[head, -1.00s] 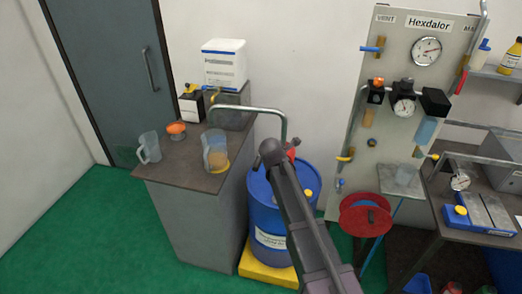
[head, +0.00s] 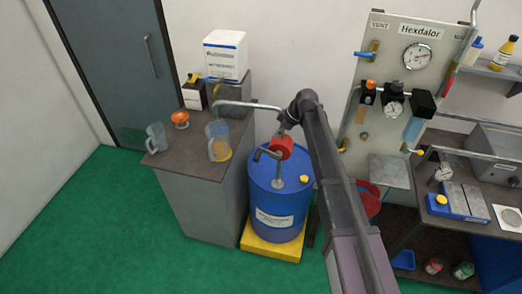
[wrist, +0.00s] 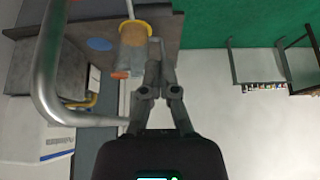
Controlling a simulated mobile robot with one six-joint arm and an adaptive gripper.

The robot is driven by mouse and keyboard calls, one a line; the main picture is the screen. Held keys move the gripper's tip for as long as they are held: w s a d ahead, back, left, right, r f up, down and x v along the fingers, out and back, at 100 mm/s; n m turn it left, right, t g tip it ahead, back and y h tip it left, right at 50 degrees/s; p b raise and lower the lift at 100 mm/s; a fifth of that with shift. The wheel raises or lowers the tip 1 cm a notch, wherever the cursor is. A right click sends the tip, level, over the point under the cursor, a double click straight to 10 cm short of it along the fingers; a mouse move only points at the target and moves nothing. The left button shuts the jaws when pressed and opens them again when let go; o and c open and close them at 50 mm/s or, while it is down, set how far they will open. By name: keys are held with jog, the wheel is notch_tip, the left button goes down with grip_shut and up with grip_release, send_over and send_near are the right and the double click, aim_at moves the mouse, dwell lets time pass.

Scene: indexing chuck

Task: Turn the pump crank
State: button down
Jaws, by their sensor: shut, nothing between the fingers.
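A blue drum (head: 279,208) stands on a yellow base in the head view. A red pump head (head: 281,147) sits above its lid, with a grey crank (head: 265,153) reaching left. A bent metal pipe (head: 245,105) runs from the pump over the bench to a clear jug (head: 218,143) with amber contents. My gripper (head: 282,132) is just above the red pump head; whether it touches is unclear. In the wrist view my gripper (wrist: 155,65) has its fingers together and empty. The pipe (wrist: 45,75) and jug (wrist: 134,48) show beyond it; no crank is discernible there.
The grey bench (head: 190,160) left of the drum holds another jug (head: 157,137), an orange item (head: 180,119) and a white box (head: 225,55). A gauge panel (head: 385,70) and a workbench (head: 440,195) stand right. Green floor (head: 120,215) is clear at front left.

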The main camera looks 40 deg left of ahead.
jog(key=shift+f, duration=0.2)
jog(key=b, duration=1.2)
send_near(259, 156)
jog(key=x, duration=0.7)
jog(key=shift+a+f, duration=0.25)
jog(key=shift+f, duration=0.05)
jog(key=shift+w+d, duration=0.1)
jog(key=shift+f, duration=0.1)
